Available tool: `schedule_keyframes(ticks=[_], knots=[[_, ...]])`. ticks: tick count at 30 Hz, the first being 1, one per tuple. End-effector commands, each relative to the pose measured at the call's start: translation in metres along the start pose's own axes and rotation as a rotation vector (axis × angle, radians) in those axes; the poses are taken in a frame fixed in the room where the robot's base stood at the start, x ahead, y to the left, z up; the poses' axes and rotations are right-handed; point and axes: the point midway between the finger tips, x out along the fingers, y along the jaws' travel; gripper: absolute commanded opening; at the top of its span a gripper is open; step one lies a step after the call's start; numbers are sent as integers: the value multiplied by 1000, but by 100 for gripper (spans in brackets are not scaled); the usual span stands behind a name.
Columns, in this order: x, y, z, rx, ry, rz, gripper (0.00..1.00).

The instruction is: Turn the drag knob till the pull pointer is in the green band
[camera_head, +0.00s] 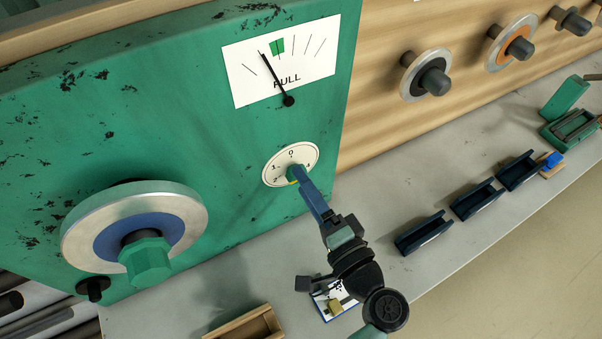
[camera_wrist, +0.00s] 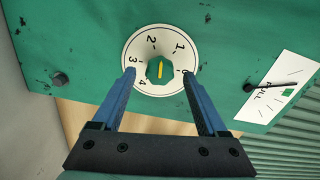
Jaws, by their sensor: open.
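The drag knob (camera_head: 295,173) is a small green knob on a white dial (camera_head: 274,170) numbered 0 to 4, on the green panel. The wrist view shows the knob (camera_wrist: 160,70) with a yellow mark line along its face. My gripper (camera_wrist: 159,72) is open, with one blue finger on each side of the knob and a gap between. Its fingers partly cover the knob in the head view. The white PULL gauge (camera_head: 310,67) is above the dial. Its black pointer (camera_head: 274,74) rests just left of the green band (camera_head: 277,47), outside it.
A large metal reel (camera_head: 80,238) with a blue hub and green hex nut sticks out at left. A grey bench (camera_head: 375,195) below holds dark blue trays (camera_head: 423,232), a wooden tray (camera_head: 245,325) and a green device (camera_head: 568,97). Discs with dark knobs (camera_head: 434,82) hang on the wooden wall.

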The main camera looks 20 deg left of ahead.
Motion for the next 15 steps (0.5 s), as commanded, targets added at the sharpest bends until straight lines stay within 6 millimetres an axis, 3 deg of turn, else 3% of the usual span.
schedule_keyframes(ticks=[6,15], knots=[[19,0,0,-1,0,0,76],[22,0,0,-1,1,0,76]])
